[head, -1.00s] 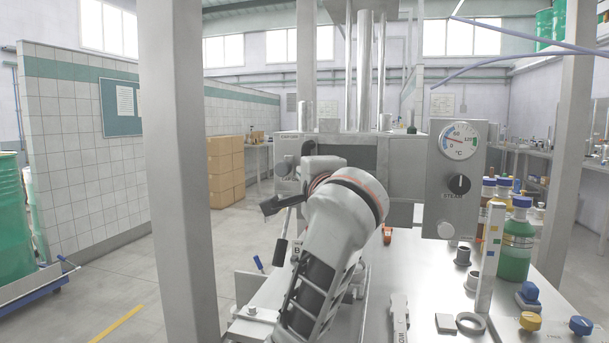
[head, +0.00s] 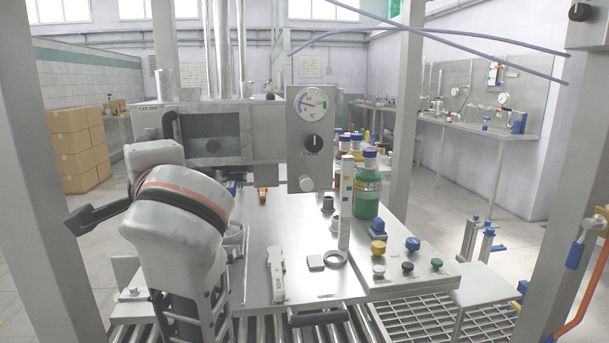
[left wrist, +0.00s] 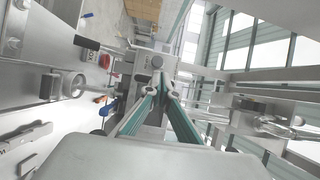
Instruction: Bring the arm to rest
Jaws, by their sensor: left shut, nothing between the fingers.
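My left arm stands at the lower left of the head view, its thick wrist joint raised in front of the metal cabinet (head: 205,135). In the left wrist view my left gripper (left wrist: 159,88) is shut and empty, its two fingers meeting at the tips. I cannot make out its fingertips clearly in the head view. The right gripper does not show in either view.
A gauge panel (head: 313,135) is behind. Posts flank the station. Rollers (head: 260,325) run along the front. Cartons (head: 75,150) stand at the far left.

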